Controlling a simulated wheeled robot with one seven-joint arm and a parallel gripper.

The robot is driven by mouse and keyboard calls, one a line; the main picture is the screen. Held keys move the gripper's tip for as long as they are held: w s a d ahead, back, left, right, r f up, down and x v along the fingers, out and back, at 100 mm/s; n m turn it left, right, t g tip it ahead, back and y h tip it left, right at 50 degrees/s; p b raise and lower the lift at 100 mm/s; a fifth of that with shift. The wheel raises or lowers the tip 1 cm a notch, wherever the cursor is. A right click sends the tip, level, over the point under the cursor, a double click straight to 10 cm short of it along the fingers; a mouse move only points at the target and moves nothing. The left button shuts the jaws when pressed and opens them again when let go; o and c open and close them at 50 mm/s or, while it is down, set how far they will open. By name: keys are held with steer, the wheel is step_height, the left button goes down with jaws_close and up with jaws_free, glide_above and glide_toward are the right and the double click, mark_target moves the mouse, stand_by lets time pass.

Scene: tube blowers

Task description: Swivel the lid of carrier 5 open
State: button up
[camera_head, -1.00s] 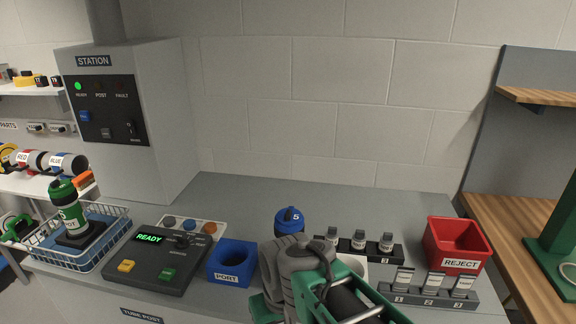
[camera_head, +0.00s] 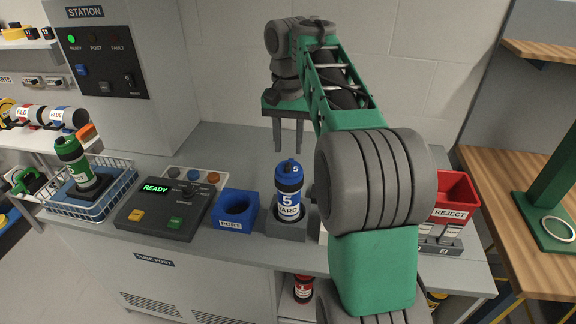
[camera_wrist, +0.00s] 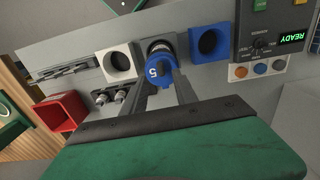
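Carrier 5 (camera_head: 288,205) stands upright in a dark holder on the bench, with a white and blue label. Its blue lid (camera_head: 291,172), marked 5, sits on top and looks closed. My gripper (camera_head: 288,148) points down above and behind the carrier, its two fingers apart and empty. In the wrist view the blue lid (camera_wrist: 158,72) shows between the ends of my gripper's fingers (camera_wrist: 161,82). I cannot tell from these views whether the fingers touch it.
A blue PORT block (camera_head: 234,207) and a control box reading READY (camera_head: 165,210) stand left of the carrier. A red REJECT bin (camera_head: 455,195) is at right. My arm hides much of the right bench. A white socket (camera_wrist: 118,63) is beside the carrier.

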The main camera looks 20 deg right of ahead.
mark_target(288, 165)
step_height(288, 165, down, 6)
steer(key=b, duration=0.4)
steer(key=shift+c, duration=0.3)
jaws_close()
